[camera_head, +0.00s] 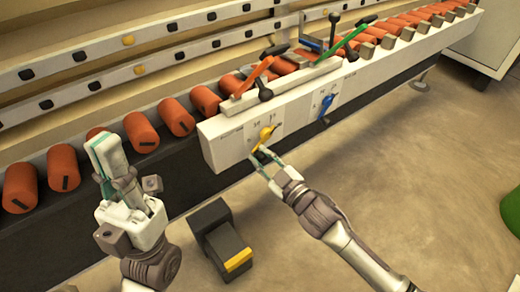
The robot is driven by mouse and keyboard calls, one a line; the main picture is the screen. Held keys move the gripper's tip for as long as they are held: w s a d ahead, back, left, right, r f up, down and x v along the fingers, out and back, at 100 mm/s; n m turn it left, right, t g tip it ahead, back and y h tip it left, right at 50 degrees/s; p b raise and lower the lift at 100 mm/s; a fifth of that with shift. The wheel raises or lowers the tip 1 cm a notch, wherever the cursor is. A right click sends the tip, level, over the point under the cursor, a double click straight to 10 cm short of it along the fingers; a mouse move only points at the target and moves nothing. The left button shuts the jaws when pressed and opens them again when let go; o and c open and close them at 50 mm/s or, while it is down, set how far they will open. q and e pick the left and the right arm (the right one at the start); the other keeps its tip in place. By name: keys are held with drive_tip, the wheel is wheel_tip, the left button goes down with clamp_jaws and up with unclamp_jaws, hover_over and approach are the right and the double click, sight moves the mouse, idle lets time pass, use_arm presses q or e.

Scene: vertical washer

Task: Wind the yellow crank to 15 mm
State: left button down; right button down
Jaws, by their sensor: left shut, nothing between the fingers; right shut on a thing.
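The yellow crank (266,134) is on the front face of the white machine housing (221,147), beside small printed scale marks. The marks are too small to read. My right gripper (260,155) reaches up from the lower right, and its fingertips are shut on the crank at its lower end. My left gripper (104,145) is off to the left, pointing up in front of the orange rollers, shut and empty, apart from the crank.
A blue crank (325,108) sits on the same face to the right. Red (259,75) and green (347,41) levers stand on top. Orange rollers (175,117) line the conveyor. A dark pedal box (218,236) with a yellow pedal stands on the floor.

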drive_tip(key=shift+w+d+f+n+p, duration=0.1)
drive_tip(key=shift+d+f+n+p, duration=0.15)
drive_tip(key=shift+n, duration=0.55)
drive_tip(key=shift+w+d+f+n+p, duration=0.15)
drive_tip(key=shift+f+n+p, duration=0.05)
drive_tip(key=shift+n, duration=0.35)
drive_tip(key=shift+w+d+f+n+p, duration=0.1)
drive_tip(key=shift+f+n+p, duration=0.1)
drive_tip(key=shift+n, duration=0.35)
drive_tip(key=c, duration=0.9)
unclamp_jaws()
drive_tip(key=shift+c, duration=0.2)
drive_tip(key=shift+d, duration=0.1)
drive_tip(key=v, duration=1.2)
